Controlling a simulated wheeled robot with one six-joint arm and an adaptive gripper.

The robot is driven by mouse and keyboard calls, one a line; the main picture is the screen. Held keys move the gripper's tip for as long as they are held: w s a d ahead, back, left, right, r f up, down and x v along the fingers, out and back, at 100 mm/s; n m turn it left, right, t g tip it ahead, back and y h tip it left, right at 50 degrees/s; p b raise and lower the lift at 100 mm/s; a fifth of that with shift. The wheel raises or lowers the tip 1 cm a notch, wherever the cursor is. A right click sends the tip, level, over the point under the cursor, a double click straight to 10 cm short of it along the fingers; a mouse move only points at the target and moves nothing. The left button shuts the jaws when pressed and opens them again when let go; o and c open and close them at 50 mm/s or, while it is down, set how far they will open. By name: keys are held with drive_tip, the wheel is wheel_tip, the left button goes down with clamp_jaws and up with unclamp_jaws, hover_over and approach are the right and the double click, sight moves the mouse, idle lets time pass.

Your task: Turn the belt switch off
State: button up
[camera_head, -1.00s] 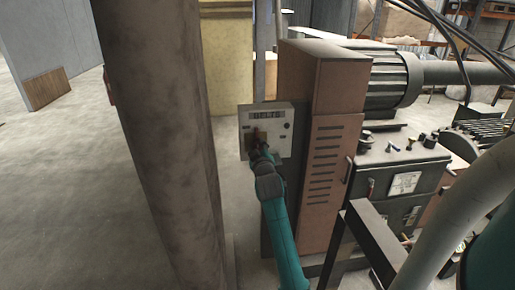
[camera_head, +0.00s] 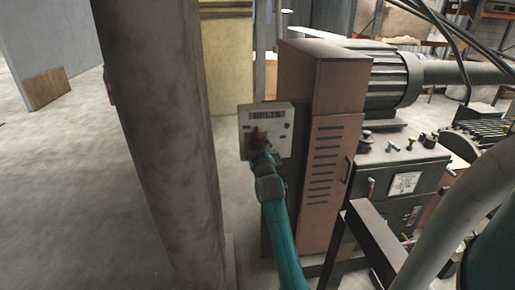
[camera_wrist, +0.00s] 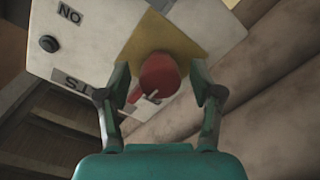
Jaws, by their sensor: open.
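The belt switch is a red rotary knob (camera_wrist: 158,76) on a yellow plate of a pale control box (camera_head: 283,140). The box carries a dark label reading BELTS in the head view. In the wrist view the knob sits between the two fingers of my open gripper (camera_wrist: 158,88), with a finger on either side. I cannot tell whether the fingers touch it. In the head view my gripper (camera_head: 264,154) is just in front of the box and partly covers the knob (camera_head: 257,137). A white mark shows on the knob's lower edge.
A black button (camera_wrist: 48,44) and an ON label (camera_wrist: 69,13) are on the same box. A brown cabinet (camera_head: 330,170) stands right beside it. A thick column (camera_head: 160,140) rises close on the left. Open floor (camera_head: 60,200) lies beyond the column.

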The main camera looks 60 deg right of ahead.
drive_tip(key=v, duration=1.1)
drive_tip(key=shift+a, duration=0.2)
drive_tip(key=shift+s, duration=0.1)
drive_tip(key=s+a+f+n+t+y, duration=0.1)
drive_tip(key=s+a+f+y, duration=0.15)
drive_tip(key=a+f, duration=0.45)
drive_tip(key=s+a+f+t+y, duration=0.1)
drive_tip(key=s+a+f+y, duration=0.2)
drive_tip(key=a, duration=0.7)
drive_tip(key=s+a+f+n+t+y, duration=0.1)
drive_tip(key=s+a+f, duration=0.1)
drive_tip(key=a+f, duration=0.55)
drive_tip(key=s+a+y, duration=0.3)
drive_tip(key=s+a, duration=0.5)
drive_tip(key=s, duration=0.4)
drive_tip(key=s+a+r+y, duration=0.1)
drive_tip(key=s+a+y, duration=0.3)
drive_tip(key=s+a, duration=0.5)
drive_tip(key=s, duration=0.3)
drive_tip(key=shift+s, duration=0.2)
